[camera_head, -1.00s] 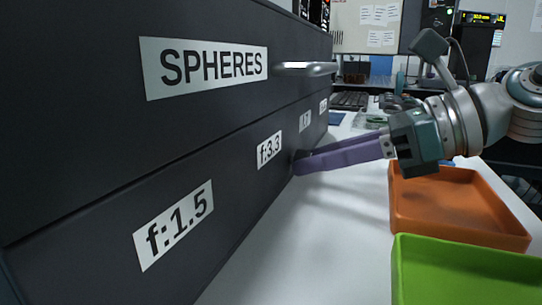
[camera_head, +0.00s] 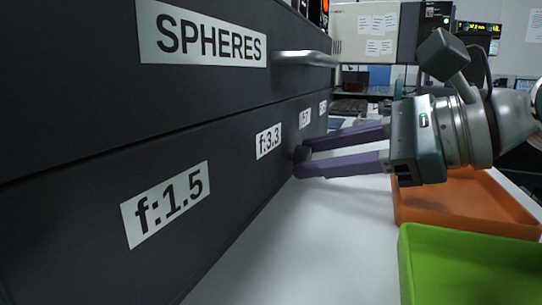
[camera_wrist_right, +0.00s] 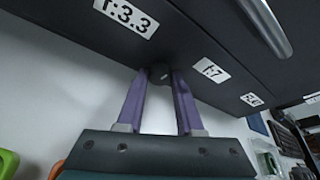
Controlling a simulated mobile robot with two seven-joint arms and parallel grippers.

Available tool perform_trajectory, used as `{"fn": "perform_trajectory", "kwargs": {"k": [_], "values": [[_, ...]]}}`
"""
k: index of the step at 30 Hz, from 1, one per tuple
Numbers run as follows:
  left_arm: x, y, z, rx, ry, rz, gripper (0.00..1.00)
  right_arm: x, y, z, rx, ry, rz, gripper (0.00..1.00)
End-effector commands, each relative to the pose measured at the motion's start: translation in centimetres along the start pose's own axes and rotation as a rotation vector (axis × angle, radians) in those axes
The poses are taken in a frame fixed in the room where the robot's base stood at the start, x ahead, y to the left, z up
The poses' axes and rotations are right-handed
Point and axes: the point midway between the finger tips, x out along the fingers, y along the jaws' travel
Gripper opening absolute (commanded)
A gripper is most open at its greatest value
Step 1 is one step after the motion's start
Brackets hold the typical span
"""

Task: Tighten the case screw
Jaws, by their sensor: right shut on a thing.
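The case screw (camera_head: 302,154) is a small dark round knob on the lower front of the black case, just right of the "f:3.3" label. My right gripper (camera_head: 304,163) reaches in from the right, its two purple fingers on either side of the knob and shut on it. In the right wrist view the knob (camera_wrist_right: 159,74) sits between the fingertips (camera_wrist_right: 160,76), against the case front. My left gripper is not in view.
The black case (camera_head: 80,215) fills the left, with a metal handle (camera_head: 304,58) above the knob. An orange tray (camera_head: 455,212) and a green tray (camera_head: 470,265) stand on the white table (camera_head: 300,240) at right. The table beside the case is clear.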

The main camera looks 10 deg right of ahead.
Motion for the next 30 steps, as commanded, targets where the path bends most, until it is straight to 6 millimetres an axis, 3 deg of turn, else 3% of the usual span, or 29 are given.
{"fn": "perform_trajectory", "kwargs": {"k": [14,15,22,30], "values": [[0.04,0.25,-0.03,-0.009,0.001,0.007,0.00,-0.01,-0.01,0.00,-0.013,0.000,-0.006,0.00],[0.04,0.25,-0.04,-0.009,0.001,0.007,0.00,-0.01,-0.01,0.00,-0.013,0.000,-0.006,0.40],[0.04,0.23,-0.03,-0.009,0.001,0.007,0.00,0.00,-0.01,0.00,-0.013,0.000,-0.006,0.66],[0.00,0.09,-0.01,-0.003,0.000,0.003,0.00,-0.15,-0.01,-0.03,-0.012,0.001,-0.005,0.66]]}}
